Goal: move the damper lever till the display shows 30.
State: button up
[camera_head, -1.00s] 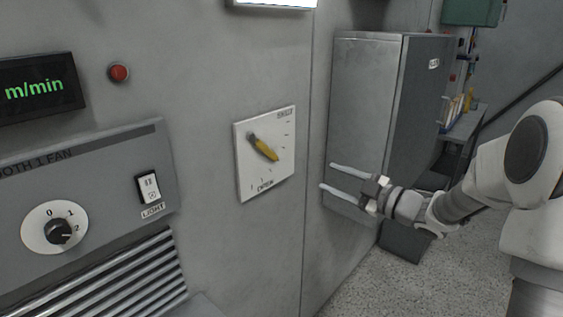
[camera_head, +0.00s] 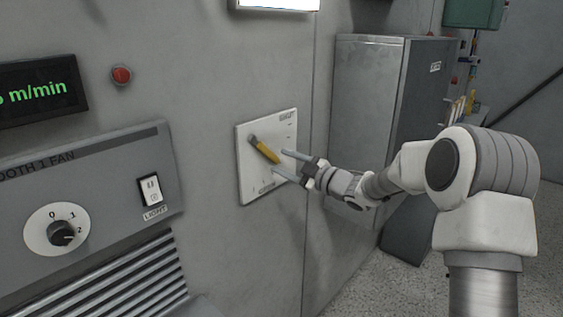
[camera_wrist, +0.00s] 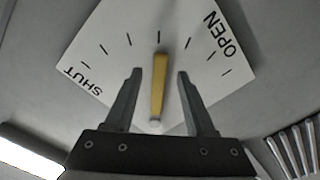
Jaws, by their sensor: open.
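The damper lever (camera_head: 264,149) is a yellow bar on a white plate (camera_head: 246,186) on the grey wall, slanting down to the right from its pivot. In the wrist view the lever (camera_wrist: 159,85) points to the middle of the tick marks, between the SHUT and OPEN labels on the plate (camera_wrist: 185,22). My gripper (camera_head: 279,162) is open at the plate's right side. In the wrist view its fingers (camera_wrist: 158,72) stand on either side of the lever, with gaps on both sides. The display (camera_head: 40,91) shows green "m/min"; its number is cut off at the left edge.
A fan panel (camera_head: 110,165) with a round knob (camera_head: 62,233) and a light switch (camera_head: 150,189) is left of the plate. A red button (camera_head: 121,75) sits above it. A grey cabinet (camera_head: 368,95) stands behind my arm at the right.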

jog(key=shift+w+a, duration=0.4)
jog(key=shift+a, duration=0.15)
grip_shut()
dwell(1.1)
